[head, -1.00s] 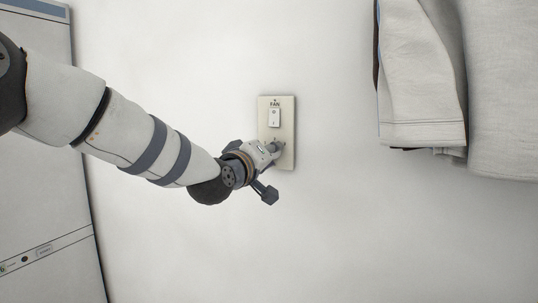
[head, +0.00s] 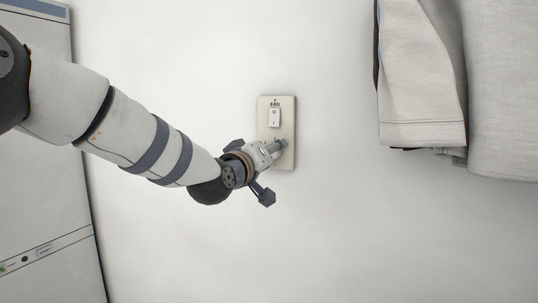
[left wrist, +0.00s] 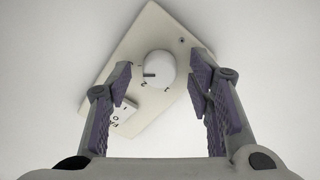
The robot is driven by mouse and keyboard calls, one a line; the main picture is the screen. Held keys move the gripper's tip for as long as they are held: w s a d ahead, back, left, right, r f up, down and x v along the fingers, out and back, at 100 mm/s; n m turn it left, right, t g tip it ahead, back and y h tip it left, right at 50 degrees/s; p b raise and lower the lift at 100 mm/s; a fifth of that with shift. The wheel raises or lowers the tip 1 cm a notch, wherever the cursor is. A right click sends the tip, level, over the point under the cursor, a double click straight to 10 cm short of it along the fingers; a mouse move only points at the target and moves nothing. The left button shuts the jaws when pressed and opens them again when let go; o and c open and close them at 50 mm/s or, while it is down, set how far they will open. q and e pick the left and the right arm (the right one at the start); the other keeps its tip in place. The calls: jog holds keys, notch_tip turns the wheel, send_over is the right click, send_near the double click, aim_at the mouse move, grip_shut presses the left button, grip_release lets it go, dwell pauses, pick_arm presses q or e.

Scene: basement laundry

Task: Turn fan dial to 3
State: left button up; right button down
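The fan plate (head: 290,118) is a cream wall plate marked FAN, with a white rocker switch (head: 275,117) on its upper half. In the head view my left gripper (head: 279,147) is at the plate's lower half and hides the dial. In the left wrist view the round white dial (left wrist: 159,67) has a short dark pointer line toward the picture's left. My left gripper's purple-padded fingers (left wrist: 162,78) are open, one on each side of the dial, with visible gaps. My right gripper is out of view.
Light cloth (head: 425,75) hangs at the upper right, clear of the plate. A pale cabinet or appliance (head: 45,200) stands at the left edge. The white wall (head: 350,230) around and below the plate is bare.

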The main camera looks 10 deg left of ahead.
pick_arm(q)
jog(key=s+a, duration=0.2)
jog(key=s, duration=0.9)
jog(key=shift+s+a, duration=0.15)
jog(key=shift+s, duration=0.25)
